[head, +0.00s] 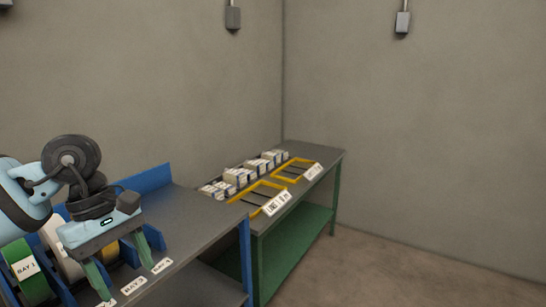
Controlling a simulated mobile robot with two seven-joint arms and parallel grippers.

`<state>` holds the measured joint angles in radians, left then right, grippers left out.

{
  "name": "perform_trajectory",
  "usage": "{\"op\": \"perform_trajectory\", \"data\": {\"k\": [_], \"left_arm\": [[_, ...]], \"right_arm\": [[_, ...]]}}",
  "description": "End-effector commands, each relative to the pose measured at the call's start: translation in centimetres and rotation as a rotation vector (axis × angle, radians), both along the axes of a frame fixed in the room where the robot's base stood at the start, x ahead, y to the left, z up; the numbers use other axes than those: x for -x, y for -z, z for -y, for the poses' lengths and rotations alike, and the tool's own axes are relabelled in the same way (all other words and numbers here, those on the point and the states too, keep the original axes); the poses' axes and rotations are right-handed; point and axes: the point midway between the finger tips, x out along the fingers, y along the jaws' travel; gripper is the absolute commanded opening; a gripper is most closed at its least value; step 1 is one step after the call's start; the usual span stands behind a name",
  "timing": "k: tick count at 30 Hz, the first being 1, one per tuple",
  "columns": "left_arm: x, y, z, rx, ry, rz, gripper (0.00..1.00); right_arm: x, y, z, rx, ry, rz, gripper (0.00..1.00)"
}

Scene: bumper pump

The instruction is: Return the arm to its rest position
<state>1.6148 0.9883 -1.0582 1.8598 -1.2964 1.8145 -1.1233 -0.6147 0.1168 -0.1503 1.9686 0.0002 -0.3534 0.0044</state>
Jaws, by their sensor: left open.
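My left arm comes in from the left edge of the head view. Its gripper (124,265) points down over the front part of a grey-topped bench (195,215) with blue panels. The two green fingers are spread apart, and I see nothing held between them. Bay labels (133,285) lie on the bench close to the fingertips. My right arm and gripper are not in view.
A green roll (27,284) labelled Bay 1 and a white roll (60,250) stand between blue dividers, partly behind my arm. A green table (318,159) beyond holds small boxes (236,177) and yellow frames (292,178). Open floor lies to the right.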

Motion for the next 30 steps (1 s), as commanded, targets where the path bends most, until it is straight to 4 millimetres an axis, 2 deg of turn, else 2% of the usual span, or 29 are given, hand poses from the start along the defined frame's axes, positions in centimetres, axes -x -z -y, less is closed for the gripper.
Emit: {"op": "perform_trajectory", "data": {"k": [1, 7, 12, 15, 18, 22, 26, 30], "left_arm": [[0.2, 1.1, 1.6, 0.054, -0.001, -0.033, 0.62], [1.9, 4.5, 9.3, 0.347, -0.064, -0.216, 0.62], [3.8, 5.8, 15.4, 0.626, -0.191, -0.446, 0.62], [4.5, 6.0, 18.2, 0.781, -0.292, -0.604, 0.62], [4.9, 5.9, 20.3, 0.926, -0.41, -0.776, 0.62], [4.5, 5.9, 21.9, 1.098, -0.59, -1.016, 0.62], [3.5, 6.7, 22.3, 1.248, -0.799, -1.271, 0.62], [1.9, 8.8, 21.5, 1.382, -1.053, -1.558, 0.62]], "right_arm": [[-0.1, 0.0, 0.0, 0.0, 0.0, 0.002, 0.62], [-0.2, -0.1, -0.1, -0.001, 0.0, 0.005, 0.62], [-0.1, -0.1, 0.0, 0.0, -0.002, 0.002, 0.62], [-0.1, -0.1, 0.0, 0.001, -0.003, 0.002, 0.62], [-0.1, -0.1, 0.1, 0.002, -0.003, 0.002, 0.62], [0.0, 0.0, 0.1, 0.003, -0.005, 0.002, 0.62], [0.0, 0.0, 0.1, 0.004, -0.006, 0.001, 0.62], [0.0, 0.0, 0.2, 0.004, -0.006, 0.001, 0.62]]}}
